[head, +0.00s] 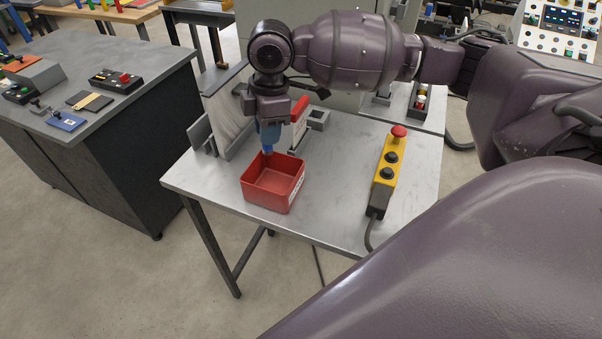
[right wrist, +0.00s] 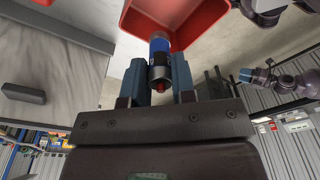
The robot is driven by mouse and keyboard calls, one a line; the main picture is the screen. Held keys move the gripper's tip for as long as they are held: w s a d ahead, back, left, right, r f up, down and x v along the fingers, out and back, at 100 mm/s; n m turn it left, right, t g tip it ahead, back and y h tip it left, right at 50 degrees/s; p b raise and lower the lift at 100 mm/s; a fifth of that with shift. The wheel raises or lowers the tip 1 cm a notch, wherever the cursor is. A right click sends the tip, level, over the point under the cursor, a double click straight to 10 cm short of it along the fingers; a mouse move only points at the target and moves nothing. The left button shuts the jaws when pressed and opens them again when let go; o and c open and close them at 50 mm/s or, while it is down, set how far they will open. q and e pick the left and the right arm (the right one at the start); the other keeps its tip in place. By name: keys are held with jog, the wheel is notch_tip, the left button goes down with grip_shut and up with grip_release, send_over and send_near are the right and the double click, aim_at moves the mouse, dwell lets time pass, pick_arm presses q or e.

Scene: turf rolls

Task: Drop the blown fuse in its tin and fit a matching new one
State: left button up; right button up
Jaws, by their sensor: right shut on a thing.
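My right gripper (head: 268,147) is above the back edge of an open red tin (head: 272,192) on the grey metal table. It points down and its blue fingers are shut on a fuse (right wrist: 160,48). The fuse is a small cylinder with a blue band and dark and metallic parts, seen between the fingers (right wrist: 160,75) in the right wrist view. The red tin also shows in that view (right wrist: 205,22), beyond the fuse. The tin's visible floor is bare. What seems to be my left gripper (right wrist: 246,75) shows small at the right of the wrist view; its jaws are unclear.
A yellow control box (head: 384,175) with a red button and a cable stands right of the tin. Grey brackets (head: 318,119) and a red-and-white part (head: 299,122) are behind my gripper. A dark workbench (head: 110,130) stands left. The table between tin and control box is clear.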

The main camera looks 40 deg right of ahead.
aim_at(270, 152)
notch_tip(270, 152, down, 2)
jog(key=shift+f+b, duration=0.15)
jog(key=shift+b, duration=0.8)
notch_tip(270, 152, down, 3)
jog(key=shift+r+b, duration=0.1)
jog(key=shift+b, duration=1.1)
jog(key=shift+f+b, duration=0.45)
jog(key=shift+b, duration=0.05)
jog(key=shift+r, duration=0.1)
jog(key=o, duration=1)
